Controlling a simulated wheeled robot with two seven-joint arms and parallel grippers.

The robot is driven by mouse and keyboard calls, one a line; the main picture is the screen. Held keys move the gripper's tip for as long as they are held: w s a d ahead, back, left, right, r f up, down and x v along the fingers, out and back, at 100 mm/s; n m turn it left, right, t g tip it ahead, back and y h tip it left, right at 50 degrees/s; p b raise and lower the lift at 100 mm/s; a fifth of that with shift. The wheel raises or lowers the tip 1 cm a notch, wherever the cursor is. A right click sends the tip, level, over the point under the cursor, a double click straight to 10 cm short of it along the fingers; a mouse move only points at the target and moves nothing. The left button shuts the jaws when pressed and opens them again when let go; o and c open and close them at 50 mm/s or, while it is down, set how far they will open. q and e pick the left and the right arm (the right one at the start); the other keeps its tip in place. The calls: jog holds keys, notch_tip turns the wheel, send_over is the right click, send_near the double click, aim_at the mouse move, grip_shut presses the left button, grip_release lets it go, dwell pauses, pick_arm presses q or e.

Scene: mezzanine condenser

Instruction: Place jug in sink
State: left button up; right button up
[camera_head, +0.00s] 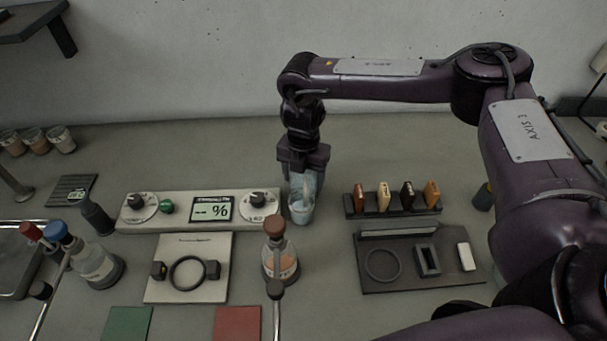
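A small pale blue, see-through jug (301,211) stands at the middle of the counter, just right of the white panel with dials. My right gripper (303,182) points straight down over the jug, right at its upper part. The gripper body hides part of the jug's top, and I cannot tell whether the fingers are closed on it. A metal sink (14,268) is partly in view at the left edge, cut off by the frame. My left gripper is not in view.
A dial panel (190,209) with a % display stands left of the jug. A stoppered flask (280,262) stands in front of the jug. Another flask (97,264) and a dark bottle (97,216) stand near the sink.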

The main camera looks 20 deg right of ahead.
jog(key=o, duration=1)
jog(key=shift+f, duration=0.1)
jog(key=shift+o, duration=0.2)
